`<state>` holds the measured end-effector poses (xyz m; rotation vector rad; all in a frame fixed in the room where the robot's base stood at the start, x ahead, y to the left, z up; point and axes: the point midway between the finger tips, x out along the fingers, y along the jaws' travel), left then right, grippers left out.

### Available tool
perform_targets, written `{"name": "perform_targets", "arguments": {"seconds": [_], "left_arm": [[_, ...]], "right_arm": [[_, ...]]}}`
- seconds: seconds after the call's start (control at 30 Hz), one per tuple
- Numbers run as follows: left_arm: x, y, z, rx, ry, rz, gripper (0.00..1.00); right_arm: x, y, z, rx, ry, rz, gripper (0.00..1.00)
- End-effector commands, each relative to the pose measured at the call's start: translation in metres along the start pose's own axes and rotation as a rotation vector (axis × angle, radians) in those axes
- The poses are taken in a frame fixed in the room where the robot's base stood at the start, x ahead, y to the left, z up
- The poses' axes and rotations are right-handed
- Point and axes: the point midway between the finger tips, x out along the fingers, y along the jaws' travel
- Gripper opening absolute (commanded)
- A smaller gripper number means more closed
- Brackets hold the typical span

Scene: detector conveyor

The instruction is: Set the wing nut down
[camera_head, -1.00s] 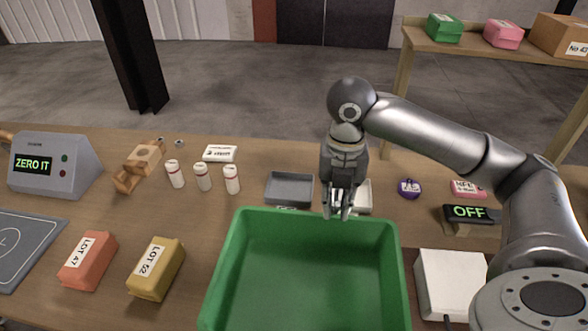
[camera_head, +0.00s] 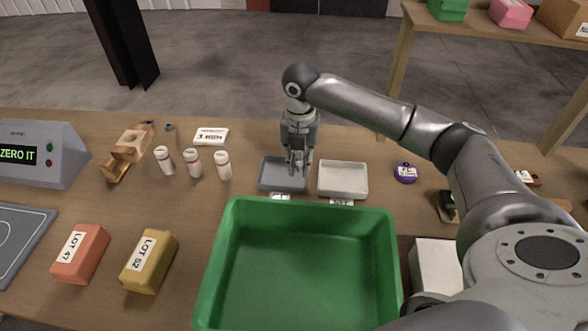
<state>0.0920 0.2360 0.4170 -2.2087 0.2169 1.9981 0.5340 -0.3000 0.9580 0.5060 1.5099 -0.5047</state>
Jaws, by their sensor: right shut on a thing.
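My right gripper (camera_head: 298,170) points down over the right part of the small grey tray (camera_head: 272,182). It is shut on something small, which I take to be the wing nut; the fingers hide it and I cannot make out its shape. I cannot tell whether the held thing touches the tray floor. A white tray (camera_head: 343,181) stands just right of the grey one and looks empty. My left gripper is not in view.
A large green bin (camera_head: 388,270) stands in front of the trays. Several white bottles (camera_head: 193,163) stand to the left, near a wooden block fixture (camera_head: 130,146). A purple round thing (camera_head: 405,173) lies to the right. Lot boxes (camera_head: 149,262) lie front left.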

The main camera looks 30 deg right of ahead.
Motion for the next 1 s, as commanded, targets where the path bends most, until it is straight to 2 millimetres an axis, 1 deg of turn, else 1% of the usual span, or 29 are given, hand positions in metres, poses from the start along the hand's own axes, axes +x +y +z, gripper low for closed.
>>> {"name": "perform_targets", "arguments": {"seconds": [0.03, 0.07, 0.17, 0.37, 0.5, 0.6, 0.97, 1.0], "left_arm": [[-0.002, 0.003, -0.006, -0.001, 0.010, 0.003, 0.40], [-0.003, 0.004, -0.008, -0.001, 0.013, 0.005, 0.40], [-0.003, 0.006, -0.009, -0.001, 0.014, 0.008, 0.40], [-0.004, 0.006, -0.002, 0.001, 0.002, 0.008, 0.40], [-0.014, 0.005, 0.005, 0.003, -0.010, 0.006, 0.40], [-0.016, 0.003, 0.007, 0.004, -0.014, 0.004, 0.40], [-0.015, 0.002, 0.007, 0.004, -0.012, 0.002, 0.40], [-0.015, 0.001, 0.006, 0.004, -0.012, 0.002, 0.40]], "right_arm": [[0.006, 0.004, 0.004, 0.001, 0.002, 0.000, 0.00], [0.009, 0.006, 0.006, 0.001, 0.001, -0.001, 0.00], [0.017, 0.010, 0.011, 0.000, 0.000, 0.001, 0.00], [0.028, 0.015, 0.018, 0.000, 0.000, 0.001, 0.00], [0.048, 0.014, 0.017, 0.000, 0.001, -0.002, 0.00], [0.056, 0.014, 0.018, 0.000, -0.001, 0.000, 0.00], [0.061, 0.014, 0.017, 0.000, 0.000, 0.000, 0.00], [0.061, 0.014, 0.018, 0.000, -0.001, 0.000, 0.21]]}}
